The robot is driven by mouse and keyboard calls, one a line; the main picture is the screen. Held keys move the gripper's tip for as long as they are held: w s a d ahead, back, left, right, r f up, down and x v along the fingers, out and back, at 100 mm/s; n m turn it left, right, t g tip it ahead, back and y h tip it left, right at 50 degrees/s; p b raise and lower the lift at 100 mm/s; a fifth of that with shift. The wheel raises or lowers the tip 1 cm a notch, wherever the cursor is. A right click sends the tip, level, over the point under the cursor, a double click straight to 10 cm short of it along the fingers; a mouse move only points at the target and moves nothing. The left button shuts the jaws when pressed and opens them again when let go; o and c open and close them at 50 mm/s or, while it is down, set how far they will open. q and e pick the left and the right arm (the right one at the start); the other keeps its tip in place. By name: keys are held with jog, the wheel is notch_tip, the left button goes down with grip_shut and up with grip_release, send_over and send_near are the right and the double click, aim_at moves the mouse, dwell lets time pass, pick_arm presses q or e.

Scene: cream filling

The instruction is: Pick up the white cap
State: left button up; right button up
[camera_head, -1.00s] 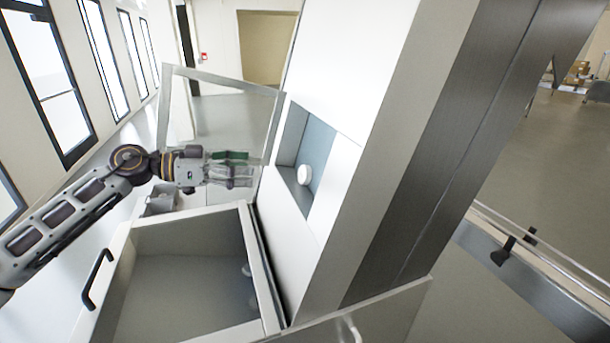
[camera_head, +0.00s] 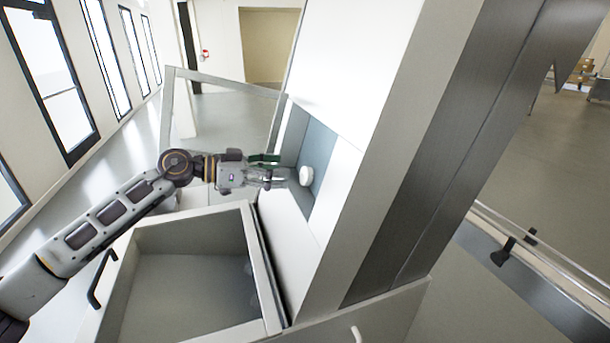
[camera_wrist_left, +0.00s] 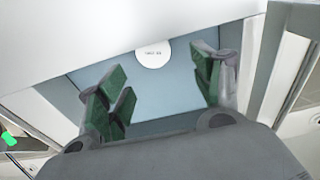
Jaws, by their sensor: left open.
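The white cap (camera_head: 306,175) is a small round disc in the blue-grey recess (camera_head: 318,147) of the white cabinet. In the left wrist view the cap (camera_wrist_left: 153,54) lies ahead of the fingertips, roughly between their lines, with small dark print on its face. My left gripper (camera_head: 279,170) is just left of the cap in the head view, at the mouth of the recess. Its green-padded fingers (camera_wrist_left: 160,88) are spread wide and empty, apart from the cap. My right gripper is not in view.
A framed glass door (camera_head: 225,85) stands open behind my left arm. An open drawer or bin with a black handle (camera_head: 102,279) is below the arm. The cabinet's white wall (camera_head: 345,60) borders the recess closely.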

aim_at(304, 172)
pick_arm(q)
jog(key=shift+w+d, duration=0.1)
jog(key=shift+d, duration=0.3)
jog(key=shift+s+p+x, duration=0.2)
jog(key=shift+p+x, duration=0.1)
jog(key=shift+x, duration=0.6)
jog(key=shift+s+p+x, duration=0.15)
jog(key=shift+p+x, duration=0.15)
jog(key=shift+x, duration=1.5)
jog(key=c, duration=0.7)
